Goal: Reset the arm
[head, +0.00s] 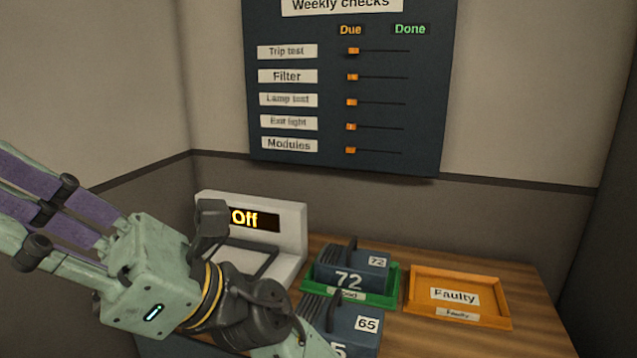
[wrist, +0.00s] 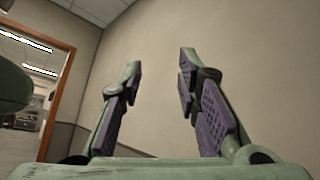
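My arm reaches in from the left in the head view, in front of the bench. In the wrist view my gripper (wrist: 158,78) is open, its two purple-padded fingers apart with nothing between them. Behind them is a plain beige wall (wrist: 240,60). The fingertips cannot be made out in the head view.
The bench (head: 530,290) holds a white device (head: 291,218) reading "Off", module 72 (head: 350,279) in a green tray (head: 391,285), an orange "Faulty" tray (head: 487,322) with no module in it, and module 65 (head: 355,338) close to my arm. A checks board (head: 345,100) hangs above, its sliders at "Due".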

